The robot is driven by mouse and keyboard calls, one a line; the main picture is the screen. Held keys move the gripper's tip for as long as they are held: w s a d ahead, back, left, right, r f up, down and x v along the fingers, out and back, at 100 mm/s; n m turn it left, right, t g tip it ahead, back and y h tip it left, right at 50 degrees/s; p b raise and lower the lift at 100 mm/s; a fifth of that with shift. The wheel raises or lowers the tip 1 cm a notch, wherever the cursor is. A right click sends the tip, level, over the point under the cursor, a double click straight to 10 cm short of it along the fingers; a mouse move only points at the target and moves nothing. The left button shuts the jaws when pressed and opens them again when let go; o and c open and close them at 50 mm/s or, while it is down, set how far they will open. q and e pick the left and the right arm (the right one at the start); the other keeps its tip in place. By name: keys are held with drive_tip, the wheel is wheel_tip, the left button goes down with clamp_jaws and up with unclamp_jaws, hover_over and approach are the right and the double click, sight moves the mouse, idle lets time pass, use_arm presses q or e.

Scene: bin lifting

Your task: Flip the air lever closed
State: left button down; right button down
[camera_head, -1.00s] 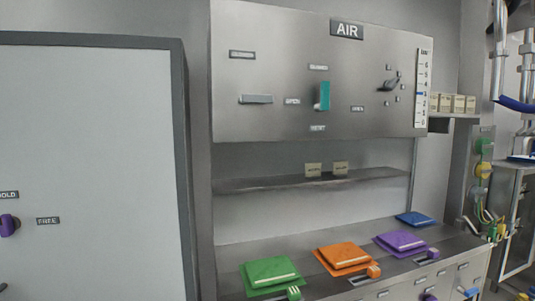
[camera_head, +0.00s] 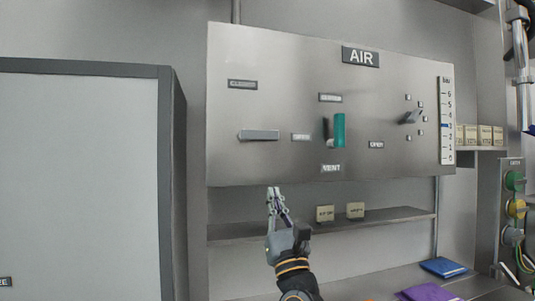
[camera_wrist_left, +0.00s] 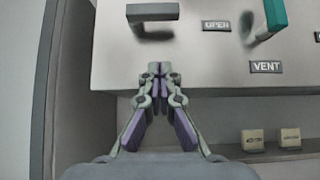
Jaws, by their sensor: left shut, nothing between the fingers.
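The AIR panel (camera_head: 410,165) is on the wall. Its grey lever (camera_head: 259,135) lies horizontal, with the CLOSED label (camera_head: 242,84) above it and the OPEN label (camera_head: 301,137) to its right. The lever also shows at the top of the left wrist view (camera_wrist_left: 152,9). My left gripper (camera_head: 273,191) is shut and empty, pointing up near the panel's lower edge, below the grey lever and apart from it. Its fingertips show in the left wrist view (camera_wrist_left: 160,69). My right gripper is not in view.
A teal lever (camera_head: 339,130) stands upright to the right, above the VENT label (camera_head: 331,168). A small black knob (camera_head: 411,117) and a gauge scale (camera_head: 446,120) are further right. A shelf (camera_head: 405,215) with two small blocks runs below. A grey cabinet (camera_head: 80,180) is at left.

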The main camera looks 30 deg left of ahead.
sight(257, 135)
use_arm(q)
drive_tip(key=p+x, duration=0.2)
drive_tip(key=x, duration=0.2)
drive_tip(key=d+r+p+x, duration=0.1)
drive_tip(key=p+x, duration=0.2)
drive_tip(key=x, duration=0.1)
drive_tip(key=s+p+x, duration=0.1)
drive_tip(key=p+x, duration=0.1)
drive_tip(key=x, duration=0.3)
drive_tip(key=shift+d+r+p, duration=0.25)
drive_tip(key=shift+r+p, duration=0.1)
drive_tip(key=shift+a, duration=0.1)
